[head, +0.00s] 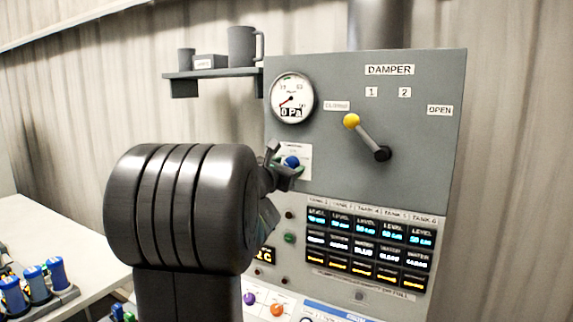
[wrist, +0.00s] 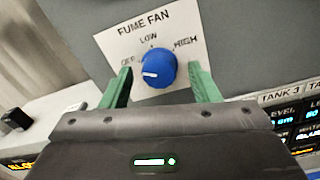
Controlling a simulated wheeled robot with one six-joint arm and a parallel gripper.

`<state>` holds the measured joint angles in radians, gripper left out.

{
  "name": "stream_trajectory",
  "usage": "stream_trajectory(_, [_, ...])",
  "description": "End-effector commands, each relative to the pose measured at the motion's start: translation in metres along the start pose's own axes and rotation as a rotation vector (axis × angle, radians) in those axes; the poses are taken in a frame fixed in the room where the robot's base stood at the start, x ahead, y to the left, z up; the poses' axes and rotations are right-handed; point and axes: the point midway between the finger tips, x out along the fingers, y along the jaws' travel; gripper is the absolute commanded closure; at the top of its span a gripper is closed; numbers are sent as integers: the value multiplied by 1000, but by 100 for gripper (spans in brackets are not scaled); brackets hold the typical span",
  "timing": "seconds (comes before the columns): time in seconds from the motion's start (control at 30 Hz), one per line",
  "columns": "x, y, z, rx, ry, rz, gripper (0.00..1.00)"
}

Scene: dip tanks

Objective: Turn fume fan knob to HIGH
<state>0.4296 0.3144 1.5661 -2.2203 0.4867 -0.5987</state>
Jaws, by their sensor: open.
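The blue fume fan knob (wrist: 158,66) sits on a white label plate (wrist: 112,42) marked OFF, LOW and HIGH. The white mark on its face lies toward the left, on the OFF side. HIGH is at the upper right. My gripper (wrist: 160,71) is open, with one green finger on each side of the knob. A gap shows between each finger and the knob, so neither appears to touch it. In the head view the knob (head: 291,162) shows at my gripper (head: 284,172), partly covered by it.
A pressure gauge (head: 292,98) reading 0 Pa is above the knob. A damper lever with a yellow ball (head: 351,121) is at the upper right. Lit tank displays (head: 370,240) are below right. A shelf (head: 212,74) with mugs juts out at upper left.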

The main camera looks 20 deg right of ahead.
Motion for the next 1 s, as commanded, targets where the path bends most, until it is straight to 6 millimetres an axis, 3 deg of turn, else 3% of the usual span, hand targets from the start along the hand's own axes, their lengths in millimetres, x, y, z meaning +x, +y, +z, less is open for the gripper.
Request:
stream_trajectory(0.33, [4, 0, 0, 0, 0, 0, 45])
stream_trajectory(0.57, [4, 0, 0, 0, 0, 0, 88])
stream_trajectory(0.6, [4, 0, 0, 0, 0, 0, 89])
stream_trajectory(1.0, [4, -1, -5, 83, -3, 3, 89])
